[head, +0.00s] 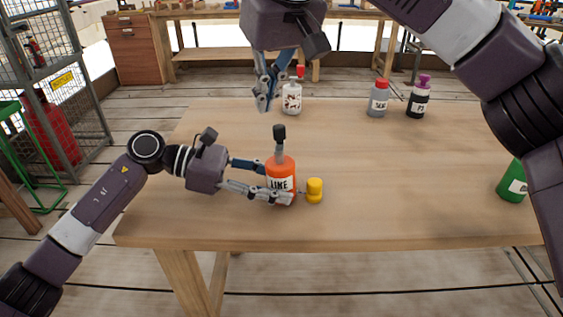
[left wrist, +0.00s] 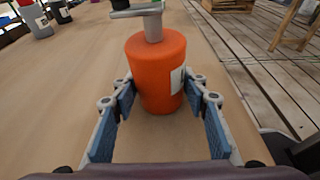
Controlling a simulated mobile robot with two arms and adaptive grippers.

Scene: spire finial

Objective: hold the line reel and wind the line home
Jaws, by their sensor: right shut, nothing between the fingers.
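The line reel (head: 281,172) is an orange cylinder with a white "LINE" label, upright at the table's front left. A grey post with a crank arm (left wrist: 136,13) rises from its top, ending in a dark knob (head: 279,132). My left gripper (head: 277,183) is shut around the reel's body from the left; its blue pads (left wrist: 158,90) flank both sides. A small yellow piece (head: 314,190) stands just right of the reel. My right gripper (head: 264,104) is shut and empty, hanging above the table beyond the reel, near a white bottle. I cannot make out the line itself.
The white bottle (head: 292,98) with a red top stands at the table's back. A grey bottle (head: 378,101) and a dark purple-capped bottle (head: 418,102) stand back right. A green container (head: 512,183) is at the right edge. The middle of the table (head: 400,175) is clear.

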